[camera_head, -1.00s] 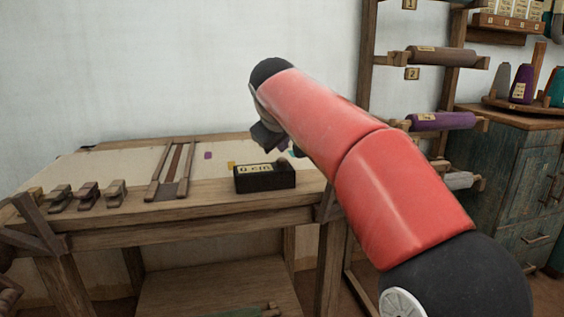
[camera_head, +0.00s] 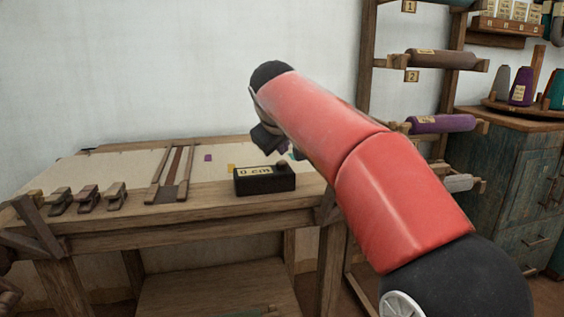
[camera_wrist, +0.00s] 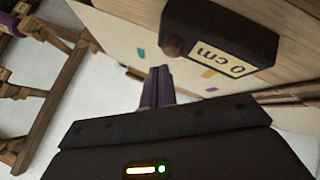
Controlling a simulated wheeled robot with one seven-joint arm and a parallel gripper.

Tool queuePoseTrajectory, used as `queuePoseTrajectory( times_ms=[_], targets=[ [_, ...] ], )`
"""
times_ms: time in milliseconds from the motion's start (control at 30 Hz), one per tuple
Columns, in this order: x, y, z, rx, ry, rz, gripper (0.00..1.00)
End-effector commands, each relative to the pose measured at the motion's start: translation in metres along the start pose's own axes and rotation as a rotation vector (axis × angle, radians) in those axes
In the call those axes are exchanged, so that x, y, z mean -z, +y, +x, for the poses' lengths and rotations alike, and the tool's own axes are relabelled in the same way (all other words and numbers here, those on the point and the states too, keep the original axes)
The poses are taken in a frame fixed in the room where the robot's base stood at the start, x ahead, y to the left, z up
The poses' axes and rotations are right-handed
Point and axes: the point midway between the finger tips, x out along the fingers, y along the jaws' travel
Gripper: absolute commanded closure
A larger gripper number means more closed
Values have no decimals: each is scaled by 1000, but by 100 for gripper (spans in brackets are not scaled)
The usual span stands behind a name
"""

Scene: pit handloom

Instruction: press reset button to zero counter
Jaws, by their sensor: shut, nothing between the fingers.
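The counter (camera_head: 264,182) is a black box on the front of the wooden table, with a pale label reading "0 cm". Its round dark button (camera_head: 282,165) stands on top at the right end. In the wrist view the counter (camera_wrist: 232,30) is at the upper right and the brown button (camera_wrist: 174,46) is at its left end. My gripper (camera_wrist: 159,72) is shut and empty, with its fingers together, apart from the button in the picture. In the head view my gripper is mostly hidden behind my red arm, above and behind the counter.
Several wooden clamps (camera_head: 88,197) and a slotted wooden frame (camera_head: 172,175) lie on the table (camera_head: 120,217) left of the counter. A rack with rolls (camera_head: 440,123) and a blue cabinet (camera_head: 520,185) stand at the right.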

Motion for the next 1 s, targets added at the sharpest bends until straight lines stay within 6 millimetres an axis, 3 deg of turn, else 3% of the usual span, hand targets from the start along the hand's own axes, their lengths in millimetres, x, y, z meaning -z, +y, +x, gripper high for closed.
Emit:
queuePoseTrajectory(
  times_ms=[1000],
  targets=[
    [-4,-4,5,0,-1,0,100]
  ],
)
